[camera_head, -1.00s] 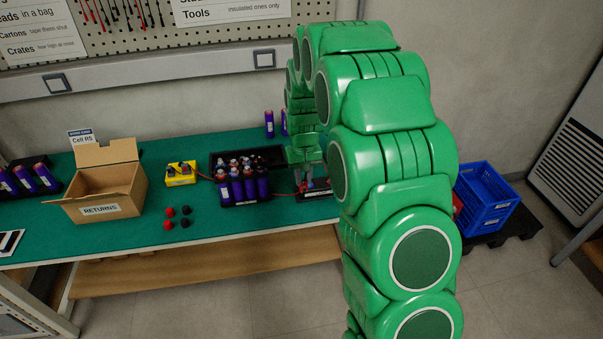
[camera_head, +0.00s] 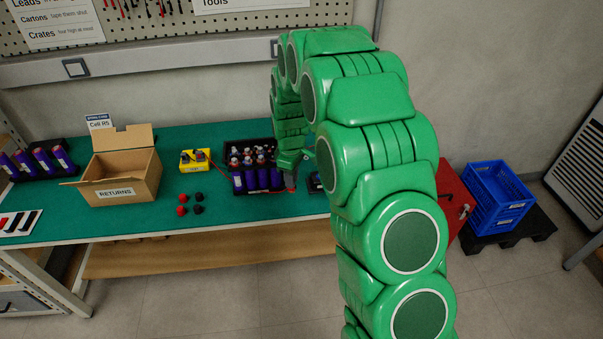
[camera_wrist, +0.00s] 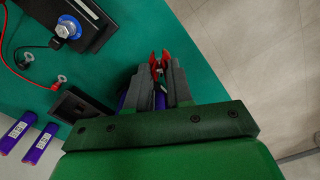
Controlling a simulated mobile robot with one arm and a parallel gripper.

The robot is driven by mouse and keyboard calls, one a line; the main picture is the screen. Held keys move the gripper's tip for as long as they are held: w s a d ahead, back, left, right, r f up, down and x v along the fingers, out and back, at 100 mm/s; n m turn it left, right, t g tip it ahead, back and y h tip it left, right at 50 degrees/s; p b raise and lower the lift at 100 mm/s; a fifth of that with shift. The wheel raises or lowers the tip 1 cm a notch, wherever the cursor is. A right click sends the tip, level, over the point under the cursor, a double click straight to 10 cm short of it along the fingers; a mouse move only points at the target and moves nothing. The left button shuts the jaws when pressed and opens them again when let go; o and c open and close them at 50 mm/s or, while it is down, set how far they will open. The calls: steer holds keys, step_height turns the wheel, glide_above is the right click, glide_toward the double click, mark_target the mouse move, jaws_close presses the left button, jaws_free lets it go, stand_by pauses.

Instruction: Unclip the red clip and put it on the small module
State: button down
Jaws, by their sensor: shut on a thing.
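My gripper (camera_wrist: 158,88) is shut on the red clip (camera_wrist: 164,62), whose red tips stick out between the fingers in the wrist view. In the head view, my gripper (camera_head: 289,172) is low at the right end of the block of purple cells (camera_head: 256,179), and a bit of red shows under it. A dark module (camera_head: 315,182) sits just right of my gripper, partly hidden by my arm. I cannot tell whether the clip touches anything.
Leads with ring ends (camera_wrist: 58,84) lie near the dark unit. A yellow box (camera_head: 195,160), red and black caps (camera_head: 190,204) and a RETURNS carton (camera_head: 130,180) stand left on the green mat. A blue crate (camera_head: 497,197) stands right.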

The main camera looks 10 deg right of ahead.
steer(key=shift+w+a+f+n, duration=0.1)
steer(key=shift+a+f+n, duration=0.55)
steer(key=shift+f+n, duration=0.35)
steer(key=shift+s+a+f+n, duration=0.1)
steer(key=shift+a+f+n, duration=0.55)
steer(key=shift+f+n, duration=0.35)
steer(key=shift+w+a+f+n, duration=0.1)
steer(key=shift+a+f+n, duration=0.55)
steer(key=shift+f+n, duration=0.3)
steer(key=shift+f, duration=0.2)
steer(key=shift+f, duration=0.35)
steer(key=shift+f, duration=0.25)
steer(key=c, duration=0.9)
jaws_free()
steer(key=shift+c, duration=0.2)
steer(key=shift+r, duration=0.15)
